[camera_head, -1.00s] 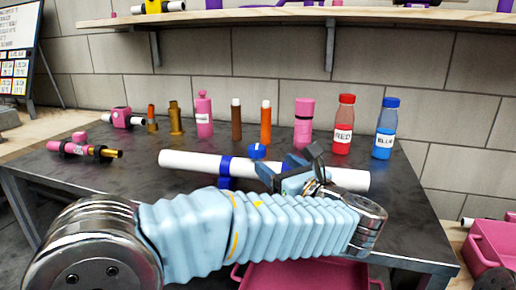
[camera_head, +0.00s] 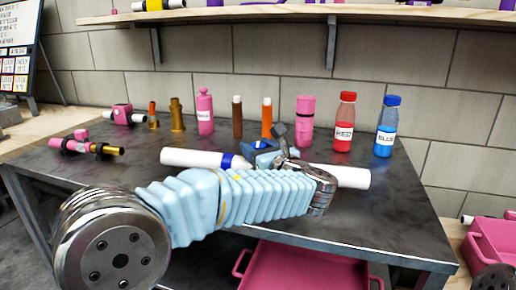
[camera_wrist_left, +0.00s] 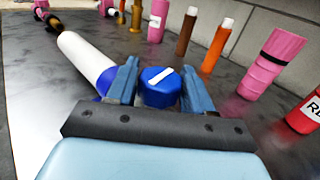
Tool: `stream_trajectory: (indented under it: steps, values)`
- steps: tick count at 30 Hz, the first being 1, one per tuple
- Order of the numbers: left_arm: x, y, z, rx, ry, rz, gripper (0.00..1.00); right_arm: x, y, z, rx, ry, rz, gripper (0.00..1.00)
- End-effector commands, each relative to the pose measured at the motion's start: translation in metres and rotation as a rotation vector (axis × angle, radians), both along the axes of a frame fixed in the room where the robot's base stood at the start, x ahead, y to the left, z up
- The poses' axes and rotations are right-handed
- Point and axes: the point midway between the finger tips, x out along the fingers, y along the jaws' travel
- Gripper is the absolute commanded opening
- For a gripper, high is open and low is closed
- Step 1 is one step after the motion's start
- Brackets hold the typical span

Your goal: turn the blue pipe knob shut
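The blue pipe knob (camera_wrist_left: 160,88), with a white bar across its top, sits on the white pipe (camera_wrist_left: 78,52) in the left wrist view. In the head view the knob (camera_head: 262,145) is partly covered by my gripper; the pipe (camera_head: 192,158) lies across the table. My left gripper (camera_wrist_left: 160,90) is open, with one finger on each side of the knob. The gaps to the knob are small, and I cannot tell whether either finger touches it. It also shows in the head view (camera_head: 263,154). My right gripper is not in view.
On the dark table (camera_head: 370,225), several bottles and tubes stand behind the pipe, including a red bottle (camera_head: 344,125) and a blue bottle (camera_head: 387,128). A pink fitting (camera_head: 85,146) lies at left. A pink crate (camera_head: 300,268) is below the front edge.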

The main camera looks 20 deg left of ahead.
Motion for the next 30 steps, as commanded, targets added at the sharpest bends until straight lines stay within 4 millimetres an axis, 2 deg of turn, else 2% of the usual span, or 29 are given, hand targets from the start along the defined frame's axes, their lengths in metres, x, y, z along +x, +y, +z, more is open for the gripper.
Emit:
stream_trajectory:
  steps: [1, 6, 15, 22, 23, 27, 30]
  values:
    - [-0.0001, -0.0001, 0.0, 0.0, 0.0, 0.0, 0.43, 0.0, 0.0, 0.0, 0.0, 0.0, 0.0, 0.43]
    - [-0.0001, -0.0001, -0.0001, 0.0, 0.0, 0.0, 0.2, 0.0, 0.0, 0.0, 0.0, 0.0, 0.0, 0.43]
    - [-0.0004, 0.0004, -0.0006, 0.0, 0.0, -0.155, 0.2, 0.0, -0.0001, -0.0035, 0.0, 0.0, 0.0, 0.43]
    - [0.0, -0.0004, 0.0, 0.0, 0.0, -0.159, 0.2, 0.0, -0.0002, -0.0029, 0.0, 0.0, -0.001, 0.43]
    - [0.0, -0.0004, 0.0, 0.0, 0.0, -0.159, 0.52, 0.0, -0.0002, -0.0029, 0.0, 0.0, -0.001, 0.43]
    - [0.0, -0.0004, 0.0, 0.0, 0.0, -0.159, 0.71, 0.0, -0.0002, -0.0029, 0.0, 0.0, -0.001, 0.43]
    - [0.0, -0.0004, 0.0, 0.0, 0.0, -0.158, 0.71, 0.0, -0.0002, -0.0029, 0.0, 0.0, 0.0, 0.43]
